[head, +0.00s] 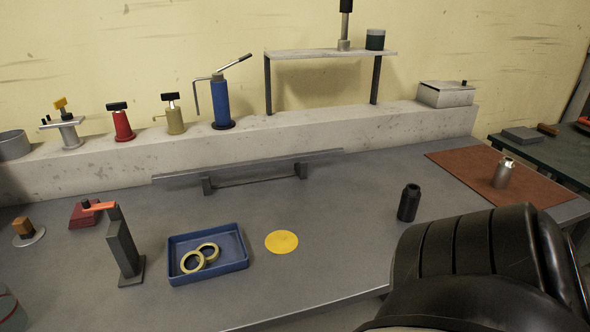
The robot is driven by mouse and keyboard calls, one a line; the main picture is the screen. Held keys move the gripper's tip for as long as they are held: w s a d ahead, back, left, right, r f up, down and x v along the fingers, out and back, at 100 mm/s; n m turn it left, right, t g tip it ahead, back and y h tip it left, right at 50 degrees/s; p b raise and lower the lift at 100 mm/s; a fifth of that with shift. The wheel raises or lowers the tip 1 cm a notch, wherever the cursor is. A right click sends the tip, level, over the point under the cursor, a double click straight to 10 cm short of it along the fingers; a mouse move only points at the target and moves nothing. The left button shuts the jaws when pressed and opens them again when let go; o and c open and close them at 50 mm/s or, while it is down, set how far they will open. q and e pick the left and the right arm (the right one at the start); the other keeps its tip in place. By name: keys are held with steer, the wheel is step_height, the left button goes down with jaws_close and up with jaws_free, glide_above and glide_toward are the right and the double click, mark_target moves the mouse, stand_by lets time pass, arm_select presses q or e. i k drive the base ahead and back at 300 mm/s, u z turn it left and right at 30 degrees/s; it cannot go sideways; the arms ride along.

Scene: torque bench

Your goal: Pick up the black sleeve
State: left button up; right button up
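The black sleeve (408,203) stands upright on the grey bench top (330,222), right of the middle in the head view. It is a short dark cylinder with a narrower top. Nothing is touching it that I can see. Neither of my grippers shows in this view, so their position relative to the sleeve is hidden. A large black form blocks the lower right, just in front of the sleeve.
A blue tray (236,262) holds two pale rings (192,262), left of a yellow disc (281,242). A metal cylinder (503,173) stands on a brown mat (462,165) at the right. A grey bar on feet (250,168) lies behind. Bench space left of the sleeve is clear.

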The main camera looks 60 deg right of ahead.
mark_target(411, 194)
steer(key=u, duration=1.15)
steer(key=k, duration=1.1)
steer(key=z, duration=1.1)
